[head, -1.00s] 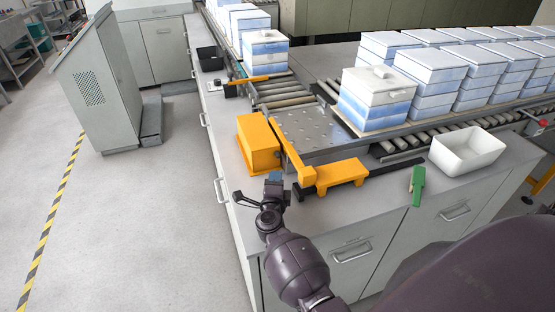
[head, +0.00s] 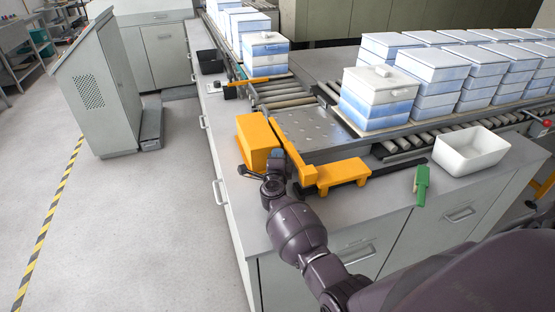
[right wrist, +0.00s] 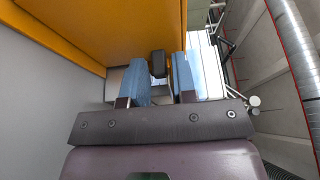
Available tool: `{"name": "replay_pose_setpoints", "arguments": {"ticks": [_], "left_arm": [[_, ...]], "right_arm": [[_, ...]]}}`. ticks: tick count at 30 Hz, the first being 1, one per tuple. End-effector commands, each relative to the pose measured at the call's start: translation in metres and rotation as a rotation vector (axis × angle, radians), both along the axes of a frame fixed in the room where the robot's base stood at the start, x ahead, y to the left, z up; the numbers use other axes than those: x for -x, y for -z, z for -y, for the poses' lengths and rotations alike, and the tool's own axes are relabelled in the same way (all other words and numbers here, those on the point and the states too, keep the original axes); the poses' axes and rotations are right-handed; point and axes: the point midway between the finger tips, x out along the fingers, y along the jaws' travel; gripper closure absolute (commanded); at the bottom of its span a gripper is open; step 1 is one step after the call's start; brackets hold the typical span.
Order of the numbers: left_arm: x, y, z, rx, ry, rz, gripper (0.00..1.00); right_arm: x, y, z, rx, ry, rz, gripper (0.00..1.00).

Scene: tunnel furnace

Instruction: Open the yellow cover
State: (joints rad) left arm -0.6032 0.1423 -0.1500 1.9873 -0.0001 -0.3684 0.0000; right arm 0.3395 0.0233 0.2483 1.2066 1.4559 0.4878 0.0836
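The yellow cover (head: 257,142) is a box-shaped piece at the left edge of the worktop, beside the metal plate. It looks closed. In the right wrist view the yellow cover (right wrist: 110,28) fills the upper left, very near. My right gripper (head: 264,168) is at the near lower edge of the cover. In the wrist view its two blue-grey fingers (right wrist: 160,80) stand apart, with a small dark block (right wrist: 158,63) beyond and between them. I cannot tell whether a finger touches the cover. My left gripper is not in view.
A yellow bracket (head: 340,174) and a metal plate (head: 308,131) lie right of the cover. Stacked white-blue boxes (head: 376,98) stand on the conveyor. A white bin (head: 470,152) and a green tool (head: 421,186) are further right.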

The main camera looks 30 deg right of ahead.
Motion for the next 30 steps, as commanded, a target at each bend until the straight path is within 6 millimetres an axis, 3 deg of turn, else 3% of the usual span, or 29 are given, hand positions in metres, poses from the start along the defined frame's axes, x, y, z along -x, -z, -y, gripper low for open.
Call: {"name": "replay_pose_setpoints", "arguments": {"ticks": [2,7,20,30], "left_arm": [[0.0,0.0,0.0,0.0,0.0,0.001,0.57],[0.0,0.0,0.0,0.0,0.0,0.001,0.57],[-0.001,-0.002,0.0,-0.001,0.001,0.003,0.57],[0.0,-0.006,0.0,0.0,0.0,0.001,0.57]], "right_arm": [[0.0,0.0,0.0,0.0,0.0,0.0,0.74],[0.0,0.0,0.0,0.0,0.0,0.0,1.0],[0.0,-0.003,-0.003,0.027,-0.001,-0.006,1.0],[-0.004,-0.017,-0.018,0.224,-0.002,-0.054,1.0]]}}
